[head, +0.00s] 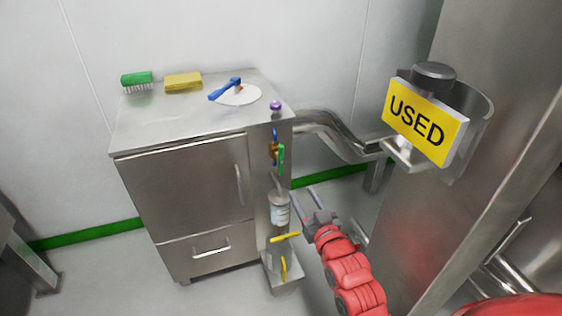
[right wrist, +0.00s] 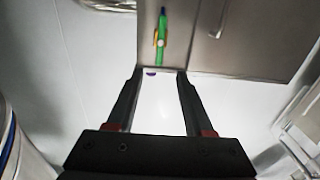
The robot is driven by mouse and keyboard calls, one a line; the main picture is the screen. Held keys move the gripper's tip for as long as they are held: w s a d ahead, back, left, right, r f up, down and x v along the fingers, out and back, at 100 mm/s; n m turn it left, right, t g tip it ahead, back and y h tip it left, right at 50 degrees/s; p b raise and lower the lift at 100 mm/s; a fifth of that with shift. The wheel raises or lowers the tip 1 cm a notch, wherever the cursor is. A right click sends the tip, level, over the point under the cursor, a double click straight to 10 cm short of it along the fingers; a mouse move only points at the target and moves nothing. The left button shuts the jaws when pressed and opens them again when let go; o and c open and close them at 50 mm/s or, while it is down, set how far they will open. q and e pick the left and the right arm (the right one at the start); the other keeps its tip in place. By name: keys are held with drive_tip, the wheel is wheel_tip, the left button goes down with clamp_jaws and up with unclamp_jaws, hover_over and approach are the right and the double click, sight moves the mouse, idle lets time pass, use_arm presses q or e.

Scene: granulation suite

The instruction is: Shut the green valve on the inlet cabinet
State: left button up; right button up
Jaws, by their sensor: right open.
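The inlet cabinet (head: 185,185) is a steel box at the left middle of the head view. The green valve handle (head: 281,158) is upright on the pipework at its right side, just below a blue handle (head: 274,135). My right gripper (head: 304,191) is open and empty, below and to the right of the green handle. In the right wrist view, the green handle (right wrist: 162,32) stands upright beyond the open fingers (right wrist: 160,72), roughly in line with the gap and apart from them. My left gripper is not in view.
Yellow handles (head: 285,237) and a labelled canister (head: 280,208) sit lower on the pipework. A green brush (head: 136,79), a yellow sponge (head: 183,81) and a blue-handled tool (head: 226,89) lie on the cabinet top. A yellow USED sign (head: 416,121) hangs on the steel column at right.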

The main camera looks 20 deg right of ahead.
sight(282, 159)
drive_tip(key=w+b, duration=0.1)
drive_tip(key=w, duration=0.4)
drive_tip(key=w+b, duration=0.1)
drive_tip(key=w, duration=0.5)
drive_tip(key=w+b, duration=0.1)
drive_tip(key=w, duration=0.5)
drive_tip(key=shift+w+a, duration=0.15)
drive_tip(key=shift+a, duration=0.15)
clamp_jaws()
